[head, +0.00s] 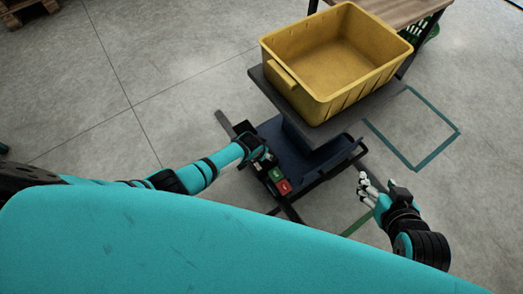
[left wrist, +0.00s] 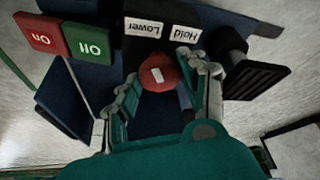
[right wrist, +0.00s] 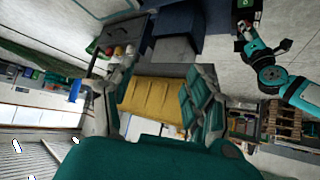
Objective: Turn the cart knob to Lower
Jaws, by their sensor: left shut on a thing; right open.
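The cart (head: 290,150) is a dark blue lift with a grey platform. Its red knob (left wrist: 160,73) with a white mark sits near the labels Lower (left wrist: 143,27) and Hold (left wrist: 186,31) in the left wrist view. The white mark's exact pointing is hard to tell. My left gripper (head: 262,155) is at the cart's panel, its fingers (left wrist: 165,88) shut around the knob from both sides. The left hand hides the knob in the head view. My right gripper (head: 368,189) is open and empty, right of the cart.
A dark part (left wrist: 250,79) juts out at right. A yellow tote (head: 335,60) sits on the platform. A wooden table (head: 395,10) stands behind. Open floor lies left.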

